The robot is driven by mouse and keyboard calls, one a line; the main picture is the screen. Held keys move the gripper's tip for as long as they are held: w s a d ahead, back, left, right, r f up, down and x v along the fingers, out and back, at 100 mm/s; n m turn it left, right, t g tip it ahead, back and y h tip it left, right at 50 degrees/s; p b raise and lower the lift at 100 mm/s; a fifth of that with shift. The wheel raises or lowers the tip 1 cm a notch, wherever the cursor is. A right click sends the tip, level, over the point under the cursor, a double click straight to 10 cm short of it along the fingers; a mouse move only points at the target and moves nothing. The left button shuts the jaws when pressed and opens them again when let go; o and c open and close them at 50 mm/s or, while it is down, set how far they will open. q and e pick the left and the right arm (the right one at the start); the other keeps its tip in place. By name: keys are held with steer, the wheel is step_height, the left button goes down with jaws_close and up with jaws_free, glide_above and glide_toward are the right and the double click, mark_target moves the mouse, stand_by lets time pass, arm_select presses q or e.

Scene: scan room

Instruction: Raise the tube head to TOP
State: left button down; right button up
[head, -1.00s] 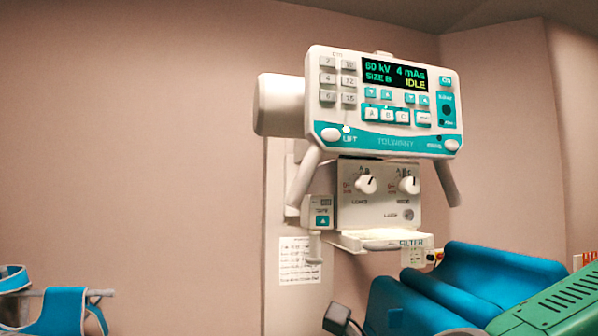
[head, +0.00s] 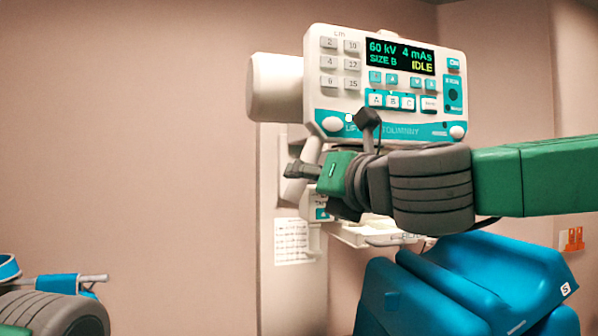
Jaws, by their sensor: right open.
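The tube head (head: 275,88) is a white unit on the wall column, with a control panel (head: 325,97) on its front. Its display (head: 400,57) reads 60 kV, 4 mAs, SIZE B, IDLE. A white oval button (head: 333,124) sits at the panel's lower left, by a partly hidden label starting "LI". My right gripper (head: 329,143) is open and empty, in front of the panel's lower edge, one finger either side of the left handle area. Whether it touches the handle cannot be told. The knobs below the panel are hidden behind my right arm.
A blue padded support (head: 480,280) stands below my right arm. A paper notice (head: 292,242) hangs on the column. The wall left of the column is clear.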

steer(key=x, duration=0.2)
steer(key=shift+w+a+r+p, duration=0.1)
steer(key=shift+w+a+p, duration=0.1)
steer(key=shift+w+p, duration=0.1)
steer(key=shift+w+a, duration=0.15)
steer(key=shift+w, duration=0.3)
jaws_close()
step_height(320, 180, up, 10)
steer(key=p, duration=0.4)
steer(key=shift+f+p, duration=0.2)
steer(key=shift+p, duration=0.2)
step_height(320, 180, up, 10)
steer(key=p, duration=0.1)
glide_above(300, 198)
steer(key=w, duration=0.1)
steer(key=shift+w+r, duration=0.15)
